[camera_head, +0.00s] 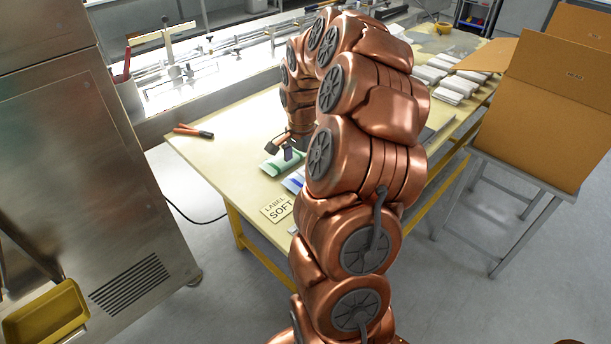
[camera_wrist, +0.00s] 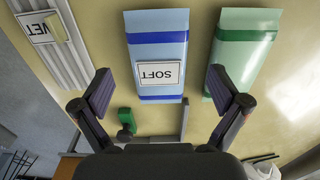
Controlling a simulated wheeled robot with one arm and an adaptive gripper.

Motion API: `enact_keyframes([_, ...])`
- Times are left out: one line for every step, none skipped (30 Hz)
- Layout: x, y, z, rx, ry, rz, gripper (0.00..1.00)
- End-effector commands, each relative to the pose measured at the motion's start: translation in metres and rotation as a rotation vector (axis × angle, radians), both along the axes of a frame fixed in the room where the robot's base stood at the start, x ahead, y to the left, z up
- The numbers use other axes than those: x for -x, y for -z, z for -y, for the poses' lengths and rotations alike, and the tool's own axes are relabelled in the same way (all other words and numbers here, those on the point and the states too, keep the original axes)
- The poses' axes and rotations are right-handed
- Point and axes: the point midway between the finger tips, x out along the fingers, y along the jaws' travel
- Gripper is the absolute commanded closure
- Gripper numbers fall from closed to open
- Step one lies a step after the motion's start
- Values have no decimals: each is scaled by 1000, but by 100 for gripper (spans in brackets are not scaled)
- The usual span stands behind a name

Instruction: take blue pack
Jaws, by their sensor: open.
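The blue pack (camera_wrist: 158,28) lies on the table in the wrist view, light blue with darker blue bands and a white SOFT label. In the head view it shows only partly (camera_head: 294,181), the rest hidden behind my arm. My gripper (camera_wrist: 160,90) is open and empty, one finger to each side of the pack's near end. The right finger overlaps the edge of a green pack (camera_wrist: 243,62), which lies right of the blue one. In the head view my gripper (camera_head: 287,149) is over the packs; its height above them is hard to tell.
A grey-white item labelled WET (camera_wrist: 42,27) lies left of the blue pack. A LABEL SOFT card (camera_head: 277,208) and orange-handled pliers (camera_head: 192,131) lie on the table. White stacks (camera_head: 450,85) stand farther back. An open cardboard box (camera_head: 550,105) stands right.

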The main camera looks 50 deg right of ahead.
Motion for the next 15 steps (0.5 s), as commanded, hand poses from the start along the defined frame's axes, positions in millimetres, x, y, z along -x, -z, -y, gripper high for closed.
enact_keyframes([2,5,-3,-3,-1,-5,2])
enact_keyframes([2,8,-4,-3,-1,-6,2])
enact_keyframes([3,15,-5,-3,-2,-7,2])
enact_keyframes([2,20,-5,-3,-2,-6,2])
enact_keyframes([2,24,-5,-3,-2,-5,2])
enact_keyframes([2,28,-5,-3,-2,-6,2])
enact_keyframes([2,31,-5,-3,-2,-7,2])
enact_keyframes([2,33,-5,-3,-2,-6,2])
enact_keyframes([2,34,-4,-2,-2,-5,2])
enact_keyframes([2,34,-4,-2,-1,-5,2])
enact_keyframes([2,34,-4,-2,-1,-4,2])
enact_keyframes([2,34,-4,-1,-1,-4,2])
enact_keyframes([2,34,-4,-1,-1,-3,2])
enact_keyframes([2,34,-4,-1,-1,-3,2])
enact_keyframes([2,34,-4,-1,-1,-3,4])
